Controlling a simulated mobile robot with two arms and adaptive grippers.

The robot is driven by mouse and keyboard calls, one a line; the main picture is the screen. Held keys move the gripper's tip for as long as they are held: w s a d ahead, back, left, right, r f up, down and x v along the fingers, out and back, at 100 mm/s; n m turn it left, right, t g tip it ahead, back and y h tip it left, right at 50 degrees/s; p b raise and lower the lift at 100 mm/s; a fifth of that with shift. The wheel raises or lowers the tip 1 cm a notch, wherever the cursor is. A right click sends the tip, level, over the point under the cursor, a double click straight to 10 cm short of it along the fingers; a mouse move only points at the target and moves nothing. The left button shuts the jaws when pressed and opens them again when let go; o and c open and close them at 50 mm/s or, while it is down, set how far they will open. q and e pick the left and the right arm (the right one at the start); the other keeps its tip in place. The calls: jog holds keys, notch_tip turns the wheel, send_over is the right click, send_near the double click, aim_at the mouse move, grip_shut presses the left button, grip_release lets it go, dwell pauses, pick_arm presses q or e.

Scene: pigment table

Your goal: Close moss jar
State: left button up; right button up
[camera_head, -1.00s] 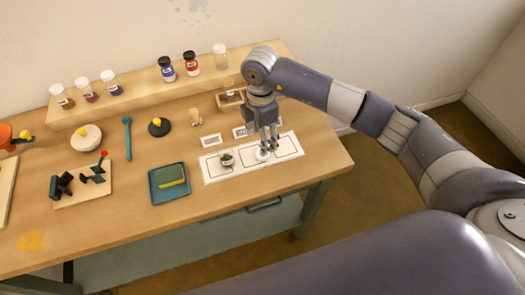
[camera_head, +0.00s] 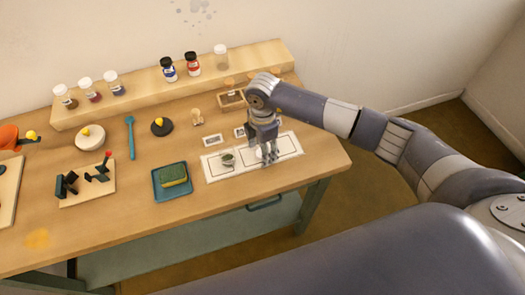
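A small open-looking glass jar with green contents, likely the moss jar (camera_head: 228,160), stands on the left part of a white outlined mat (camera_head: 220,175). My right gripper (camera_head: 267,160) points down over the mat's right part, to the right of the jar and apart from it. A small white round thing, possibly a lid (camera_head: 261,153), shows at its fingertips. The fingers partly hide it, and I cannot tell whether they grip it. My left gripper is not in view.
A wooden shelf (camera_head: 140,100) at the back holds several jars. A wooden box (camera_head: 231,100) and small label cards (camera_head: 213,140) lie behind the mat. A blue tray (camera_head: 160,193) with a sponge (camera_head: 173,175) is to its left. The table front is clear.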

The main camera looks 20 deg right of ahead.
jog(key=c, duration=0.8)
jog(key=shift+o, duration=0.2)
jog(key=shift+r, duration=0.15)
jog(key=shift+r+b, duration=0.25)
jog(key=shift+b, duration=0.05)
notch_tip(320, 180, up, 2)
jog(key=shift+r+b, duration=0.2)
jog(key=shift+b, duration=0.55)
jog(key=s+a+b, duration=0.1)
jog(key=s+a, duration=0.1)
jog(key=s, duration=0.2)
jog(key=s+a+r+b, duration=0.1)
jog(key=s+a, duration=0.2)
jog(key=s, duration=0.1)
jog(key=s+a+b, duration=0.1)
jog(key=s+a, duration=0.2)
jog(key=s, duration=0.1)
jog(key=shift+s+r+b, duration=0.1)
jog(key=shift+r+b, duration=0.15)
jog(key=shift+b, duration=0.1)
jog(key=shift+s+a+r, duration=0.15)
jog(key=shift+s+a, duration=0.25)
jog(key=shift+s, duration=0.25)
